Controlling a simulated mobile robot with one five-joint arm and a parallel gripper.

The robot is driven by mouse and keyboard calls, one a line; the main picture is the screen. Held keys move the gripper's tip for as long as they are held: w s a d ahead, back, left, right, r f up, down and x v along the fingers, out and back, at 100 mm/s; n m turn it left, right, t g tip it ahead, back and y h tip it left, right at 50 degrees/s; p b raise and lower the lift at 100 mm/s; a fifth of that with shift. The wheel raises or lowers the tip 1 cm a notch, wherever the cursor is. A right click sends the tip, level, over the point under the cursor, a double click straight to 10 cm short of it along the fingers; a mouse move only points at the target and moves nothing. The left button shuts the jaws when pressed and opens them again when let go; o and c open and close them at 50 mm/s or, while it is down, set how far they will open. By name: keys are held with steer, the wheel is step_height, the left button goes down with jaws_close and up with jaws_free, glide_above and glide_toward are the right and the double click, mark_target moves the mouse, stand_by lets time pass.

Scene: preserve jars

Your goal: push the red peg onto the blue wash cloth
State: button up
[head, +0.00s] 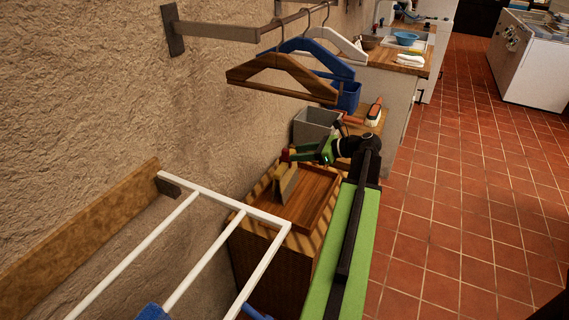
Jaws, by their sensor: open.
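My green and black arm reaches from the lower right to my gripper (285,190). Its two tan fingers point down over a wooden tray (318,187). A gap between the fingers is hard to make out, and I see nothing held. A small red part (285,155) shows at the wrist end, above the fingers; I cannot tell whether it is a separate thing. No red peg can be clearly made out. A blue piece (152,312) is cut off by the bottom edge beside the white rack (225,252); I cannot tell whether it is the wash cloth.
The tray sits on a wooden cabinet (262,262) against the rough wall. Hangers (283,72) hang from a rail above. A grey bin (315,124) and a brush (374,111) stand behind. The tiled floor (450,220) at right is clear.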

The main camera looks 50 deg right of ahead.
mark_target(286, 161)
steer(key=shift+w+a+f, duration=0.15)
steer(key=shift+w+f, duration=0.1)
steer(key=shift+w, duration=0.3)
steer(key=b+x, duration=0.1)
steer(key=x, duration=0.1)
steer(key=b+x, duration=0.1)
steer(key=x, duration=0.1)
steer(key=shift+w+f, duration=0.25)
steer(key=shift+f, duration=0.1)
steer(key=shift+w, duration=0.25)
jaws_close()
